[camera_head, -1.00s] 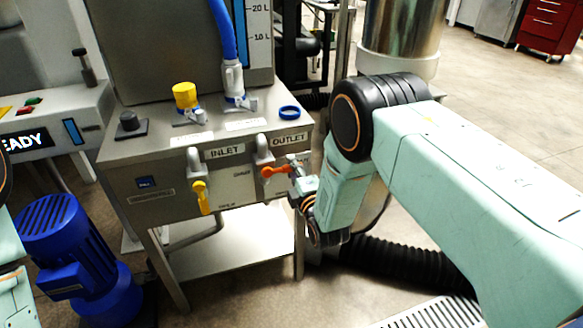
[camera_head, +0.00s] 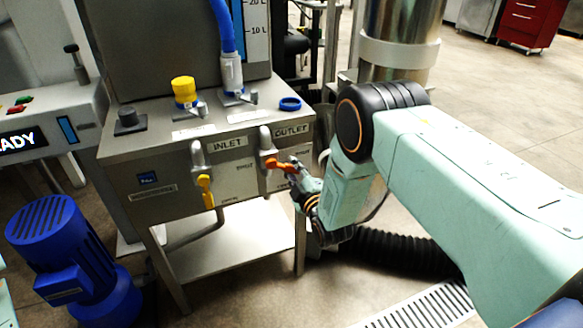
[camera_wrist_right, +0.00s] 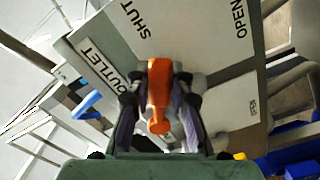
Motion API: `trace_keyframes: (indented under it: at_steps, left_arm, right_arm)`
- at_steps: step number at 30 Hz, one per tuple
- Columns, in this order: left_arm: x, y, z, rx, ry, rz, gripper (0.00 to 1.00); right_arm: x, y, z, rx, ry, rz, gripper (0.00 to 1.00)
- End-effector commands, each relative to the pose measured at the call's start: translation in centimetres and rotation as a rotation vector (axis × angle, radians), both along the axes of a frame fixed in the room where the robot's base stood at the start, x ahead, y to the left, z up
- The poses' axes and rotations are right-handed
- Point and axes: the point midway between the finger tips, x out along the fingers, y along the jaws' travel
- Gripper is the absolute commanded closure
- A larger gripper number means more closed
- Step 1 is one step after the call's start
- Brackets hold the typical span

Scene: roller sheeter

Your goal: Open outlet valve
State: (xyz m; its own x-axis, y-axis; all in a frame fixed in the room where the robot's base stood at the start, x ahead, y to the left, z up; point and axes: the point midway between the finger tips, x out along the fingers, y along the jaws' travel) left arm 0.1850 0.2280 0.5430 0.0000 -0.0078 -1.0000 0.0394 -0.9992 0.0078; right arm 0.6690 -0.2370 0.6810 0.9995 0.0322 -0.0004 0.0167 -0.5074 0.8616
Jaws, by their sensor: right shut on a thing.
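The outlet valve has an orange lever handle (camera_head: 279,164) on the front of the steel cabinet, under the OUTLET label (camera_head: 291,130). The lever points roughly sideways to the right in the head view. My right gripper (camera_head: 294,171) reaches it from the right. In the right wrist view, the gripper (camera_wrist_right: 158,112) has its two fingers on either side of the orange lever (camera_wrist_right: 158,92), shut on it. SHUT (camera_wrist_right: 134,20) and OPEN (camera_wrist_right: 239,18) markings show on the plate behind. My left gripper is out of view.
The yellow inlet lever (camera_head: 206,190) hangs downward to the left of the outlet valve. A blue pump motor (camera_head: 65,255) stands at lower left. A black ribbed hose (camera_head: 400,253) and floor grating (camera_head: 420,310) lie below my right arm. A blue ring (camera_head: 290,103) sits on the cabinet top.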

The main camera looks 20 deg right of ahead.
Motion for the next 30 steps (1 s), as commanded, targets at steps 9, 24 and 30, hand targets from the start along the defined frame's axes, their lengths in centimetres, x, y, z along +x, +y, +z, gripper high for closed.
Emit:
trace_keyframes:
  at_steps: [9,24,30]
  left_arm:
    - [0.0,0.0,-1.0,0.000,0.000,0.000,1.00]
    - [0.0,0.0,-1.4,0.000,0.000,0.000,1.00]
    - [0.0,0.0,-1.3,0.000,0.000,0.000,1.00]
  right_arm:
    - [-0.1,1.4,-1.8,0.300,0.011,0.004,1.00]
    - [-0.2,4.3,-3.2,0.757,0.027,0.000,1.00]
    - [-0.2,5.2,-3.4,0.896,0.032,-0.001,1.00]
